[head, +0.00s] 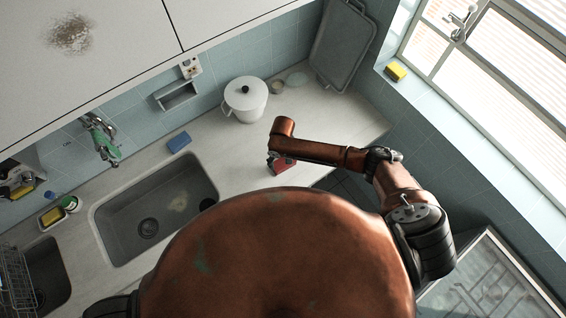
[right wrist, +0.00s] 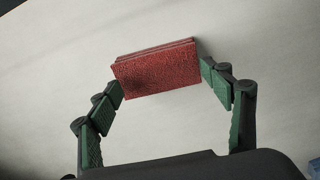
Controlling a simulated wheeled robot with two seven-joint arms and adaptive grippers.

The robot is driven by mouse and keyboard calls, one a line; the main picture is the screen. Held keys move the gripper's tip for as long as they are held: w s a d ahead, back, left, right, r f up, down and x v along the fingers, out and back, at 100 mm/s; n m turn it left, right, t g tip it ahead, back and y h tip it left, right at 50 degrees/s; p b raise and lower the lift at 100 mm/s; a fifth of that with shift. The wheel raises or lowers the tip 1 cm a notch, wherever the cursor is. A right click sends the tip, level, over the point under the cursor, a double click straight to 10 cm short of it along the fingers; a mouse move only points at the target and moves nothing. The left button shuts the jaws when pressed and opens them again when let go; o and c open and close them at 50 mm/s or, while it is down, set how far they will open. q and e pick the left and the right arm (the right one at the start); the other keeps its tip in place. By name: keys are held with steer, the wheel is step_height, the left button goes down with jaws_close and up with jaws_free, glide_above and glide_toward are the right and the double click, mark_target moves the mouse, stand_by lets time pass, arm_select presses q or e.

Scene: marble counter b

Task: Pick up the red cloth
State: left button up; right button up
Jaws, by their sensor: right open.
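The red cloth (right wrist: 157,68) is a folded, block-like rectangle on the pale counter. In the right wrist view it sits between the two green-padded fingertips of my right gripper (right wrist: 161,80). The gripper is open, with one finger close to each short end of the cloth. I cannot tell whether either finger touches it. In the head view the red cloth (head: 284,165) shows near the counter's front edge, beneath the end of my right arm. My right gripper (head: 272,159) is mostly hidden there by the wrist. My left gripper is not in view.
A white lidded pot (head: 244,103) stands behind the cloth against the tiled wall. A grey sink (head: 130,222) is to the left, with a blue sponge (head: 179,141) behind it. A grey tray (head: 342,45) leans in the back corner. Counter between pot and cloth is clear.

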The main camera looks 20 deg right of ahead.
steer(key=o, duration=0.3)
step_height(320, 180, down, 2)
steer(key=shift+f, duration=0.15)
steer(key=o, duration=0.4)
steer(key=shift+f, duration=0.3)
steer(key=shift+c, duration=0.2)
steer(key=c, duration=1.2)
steer(key=shift+r, duration=0.1)
steer(key=shift+c, duration=0.2)
steer(key=shift+r, duration=0.55)
steer(key=s+a+r, duration=0.1)
steer(key=r, duration=0.1)
steer(key=s+a+r, duration=0.1)
steer(key=r, duration=0.1)
steer(key=s+a+r+b, duration=0.1)
steer(key=r, duration=0.1)
steer(key=shift+r, duration=0.4)
steer(key=s+a+r+b, duration=0.1)
steer(key=s+a+r, duration=0.4)
steer(key=s+a, duration=0.1)
steer(key=shift+s+a, duration=0.2)
steer(key=shift+s, duration=0.5)
